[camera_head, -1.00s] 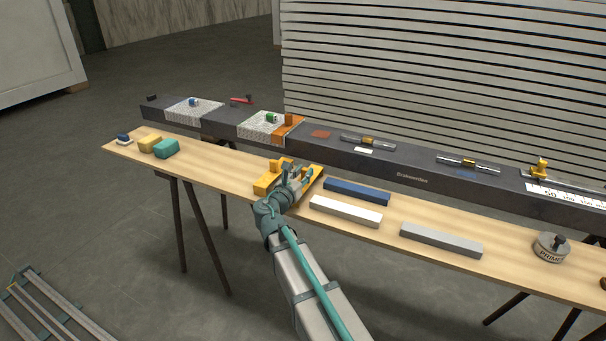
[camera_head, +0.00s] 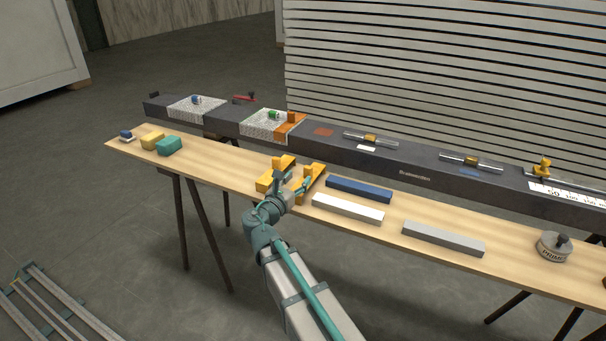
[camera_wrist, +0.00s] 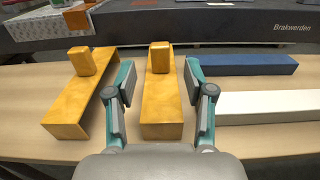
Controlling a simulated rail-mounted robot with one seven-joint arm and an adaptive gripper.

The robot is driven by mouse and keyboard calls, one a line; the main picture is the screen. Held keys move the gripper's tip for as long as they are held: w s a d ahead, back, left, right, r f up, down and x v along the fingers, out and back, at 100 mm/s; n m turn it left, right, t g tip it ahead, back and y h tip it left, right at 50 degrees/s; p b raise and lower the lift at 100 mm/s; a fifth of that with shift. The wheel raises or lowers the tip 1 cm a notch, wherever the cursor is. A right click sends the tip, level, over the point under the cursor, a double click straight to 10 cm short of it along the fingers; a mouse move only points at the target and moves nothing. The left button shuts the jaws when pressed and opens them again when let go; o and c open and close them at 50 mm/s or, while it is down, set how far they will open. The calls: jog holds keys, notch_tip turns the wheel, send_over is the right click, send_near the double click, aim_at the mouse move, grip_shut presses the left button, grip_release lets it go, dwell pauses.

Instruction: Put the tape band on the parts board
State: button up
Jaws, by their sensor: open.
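Two yellow-orange bands with raised grip blocks lie side by side on the wooden parts board (camera_head: 222,170). The left band (camera_head: 266,181) is also in the wrist view (camera_wrist: 72,100), lying at a slant. The right band (camera_head: 314,180) shows in the wrist view (camera_wrist: 162,105), roughly straight ahead. A third, darker orange band (camera_head: 287,130) with a block lies across the dark beam. My gripper (camera_head: 290,184) is open and empty. In the wrist view its fingertips (camera_wrist: 160,78) appear either side of the right band, without visible contact; their height above it is unclear.
Blue (camera_head: 358,188), white (camera_head: 347,208) and grey (camera_head: 442,238) bars lie to the right. A primer tin (camera_head: 553,247) stands farther right. Yellow (camera_head: 152,140) and teal (camera_head: 169,146) blocks sit at the left end. The dark beam (camera_head: 410,172) runs behind the board.

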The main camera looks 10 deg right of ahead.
jog(key=v, duration=0.6)
